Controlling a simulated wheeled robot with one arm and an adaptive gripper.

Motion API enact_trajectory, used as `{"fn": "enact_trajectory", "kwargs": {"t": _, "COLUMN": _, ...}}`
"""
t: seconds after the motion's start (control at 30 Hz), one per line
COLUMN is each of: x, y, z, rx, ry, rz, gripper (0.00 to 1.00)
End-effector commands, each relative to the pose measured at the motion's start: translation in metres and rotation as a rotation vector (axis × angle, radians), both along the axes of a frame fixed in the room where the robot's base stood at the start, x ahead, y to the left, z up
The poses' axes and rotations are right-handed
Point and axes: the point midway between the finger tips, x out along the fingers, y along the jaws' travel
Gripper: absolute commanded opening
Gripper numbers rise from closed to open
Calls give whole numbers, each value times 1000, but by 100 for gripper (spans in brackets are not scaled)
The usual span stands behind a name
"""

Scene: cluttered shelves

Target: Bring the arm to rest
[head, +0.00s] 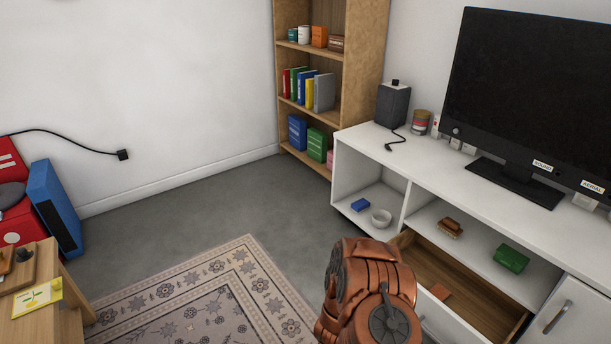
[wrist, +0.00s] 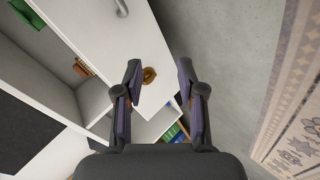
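My copper-coloured arm (head: 370,295) rises at the bottom centre of the head view, in front of the white cabinet. My gripper (wrist: 159,66) shows only in the wrist view. Its two dark fingers are apart, with nothing held between them. A small round brown-orange thing (wrist: 149,74) shows beyond the gap, against a white panel; I cannot tell what it is.
The white cabinet (head: 425,165) has an open wooden drawer (head: 465,290) beside my arm. A monitor (head: 535,85) and a speaker (head: 393,104) stand on top. A bookshelf (head: 380,40) stands behind. A patterned rug (head: 205,300) covers the floor; a wooden table (head: 45,322) is at left.

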Motion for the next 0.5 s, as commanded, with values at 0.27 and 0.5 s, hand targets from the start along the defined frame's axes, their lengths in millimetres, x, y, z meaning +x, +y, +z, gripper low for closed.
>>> {"fn": "enact_trajectory", "kwargs": {"t": 0.27, "x": 34, "y": 77, "z": 80, "rx": 346, "ry": -3, "rz": 0, "gripper": 39}}
{"fn": "enact_trajectory", "kwargs": {"t": 0.5, "x": 49, "y": 135, "z": 162, "rx": 596, "ry": 25, "rz": 25, "gripper": 39}}
